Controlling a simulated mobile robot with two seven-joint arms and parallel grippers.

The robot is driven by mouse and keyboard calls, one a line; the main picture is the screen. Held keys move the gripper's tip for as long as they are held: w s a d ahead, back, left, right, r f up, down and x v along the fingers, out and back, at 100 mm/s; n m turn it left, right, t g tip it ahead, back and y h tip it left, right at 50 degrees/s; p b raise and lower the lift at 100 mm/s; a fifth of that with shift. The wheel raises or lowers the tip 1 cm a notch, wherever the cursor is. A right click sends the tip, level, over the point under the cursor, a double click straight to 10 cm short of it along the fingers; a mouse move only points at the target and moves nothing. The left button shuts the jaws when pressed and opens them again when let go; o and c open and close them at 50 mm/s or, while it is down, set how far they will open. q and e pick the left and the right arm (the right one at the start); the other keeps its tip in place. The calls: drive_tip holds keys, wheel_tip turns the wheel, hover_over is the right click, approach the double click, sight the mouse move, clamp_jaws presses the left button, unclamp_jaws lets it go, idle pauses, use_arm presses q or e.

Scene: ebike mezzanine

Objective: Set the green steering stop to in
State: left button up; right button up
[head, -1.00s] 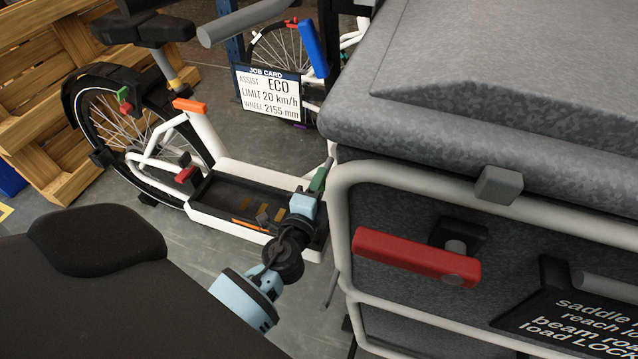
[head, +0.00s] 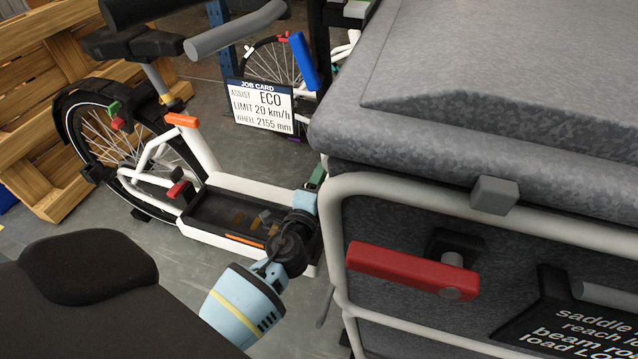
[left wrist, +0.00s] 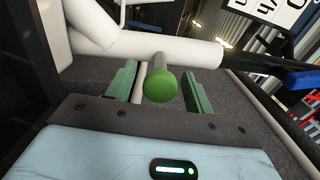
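The green steering stop shows in the left wrist view as a round green knob (left wrist: 160,86) on the end of a pale rod, just below a thick white tube. My left gripper (left wrist: 158,87) is open, with one green finger on each side of the knob and a gap on both sides. I cannot tell how deep the knob sits between the fingers. In the head view my left gripper (head: 316,178) reaches beside the grey cargo box, and the knob is hidden there. My right gripper is not in view.
The grey cargo box (head: 480,80) fills the right side, with a red handle (head: 400,268) and a pale tube frame on its near face. The white bike frame (head: 195,140) and a job card (head: 262,106) stand behind. A wooden pallet (head: 35,180) is at left.

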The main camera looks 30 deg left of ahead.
use_arm(q)
drive_tip(key=shift+s, duration=0.15)
drive_tip(key=v, duration=0.7)
drive_tip(key=shift+s+d, duration=0.15)
drive_tip(key=shift+s, duration=0.15)
idle(0.4)
